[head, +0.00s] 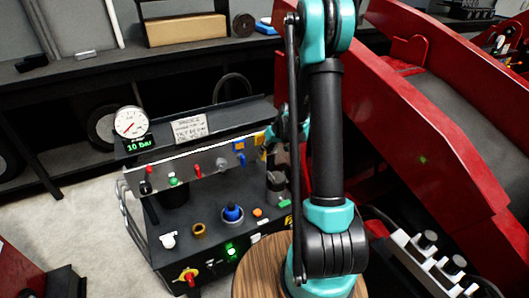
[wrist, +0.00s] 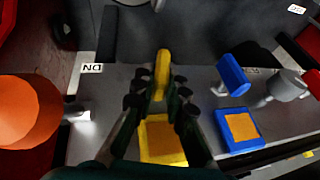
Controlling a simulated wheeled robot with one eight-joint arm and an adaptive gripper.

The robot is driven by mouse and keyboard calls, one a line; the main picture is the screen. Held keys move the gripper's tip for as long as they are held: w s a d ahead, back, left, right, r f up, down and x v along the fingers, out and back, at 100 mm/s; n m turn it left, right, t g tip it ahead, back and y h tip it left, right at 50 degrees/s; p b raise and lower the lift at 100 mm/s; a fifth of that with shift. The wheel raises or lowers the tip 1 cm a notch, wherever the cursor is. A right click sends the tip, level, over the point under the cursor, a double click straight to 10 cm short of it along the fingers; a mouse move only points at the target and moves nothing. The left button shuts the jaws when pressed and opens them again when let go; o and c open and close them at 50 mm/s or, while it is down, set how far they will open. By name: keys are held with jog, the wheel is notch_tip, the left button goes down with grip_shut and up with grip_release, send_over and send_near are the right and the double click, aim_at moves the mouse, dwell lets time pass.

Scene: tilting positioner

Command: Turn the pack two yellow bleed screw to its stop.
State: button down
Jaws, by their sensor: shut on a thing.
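The yellow bleed screw (wrist: 163,66) shows in the wrist view as an upright yellow handle. My gripper (wrist: 160,88) is shut on it, one finger on each side, and the fingers hide its lower part. A yellow square block with an orange face (wrist: 163,142) sits just below, partly covered by the fingers. In the head view a bit of yellow (head: 260,138) shows on the panel beside my arm. My arm hides the gripper's fingertips there. Which pack the screw belongs to cannot be read.
A blue handle (wrist: 232,74) and a blue-framed orange square (wrist: 238,125) are close on the right, with a grey knob (wrist: 288,86) beyond. A large orange round part (wrist: 25,108) is at the left. A gauge (head: 130,122) stands above a display reading 10 Bar. Red machinery (head: 430,130) borders my arm's right.

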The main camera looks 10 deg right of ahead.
jog(key=shift+s+a+h, duration=0.1)
jog(key=shift+a+h, duration=0.15)
jog(key=shift+h, duration=0.45)
jog(key=shift+n+t+h, duration=0.3)
jog(key=shift+h, duration=0.4)
jog(key=c, duration=1.5)
grip_release()
jog(key=shift+c, duration=0.2)
jog(key=shift+r, duration=0.15)
jog(key=v, duration=1.1)
jog(key=shift+s+r, duration=0.2)
jog(key=shift+r, duration=0.15)
jog(key=shift+s+d, duration=0.1)
jog(key=shift+d, duration=0.05)
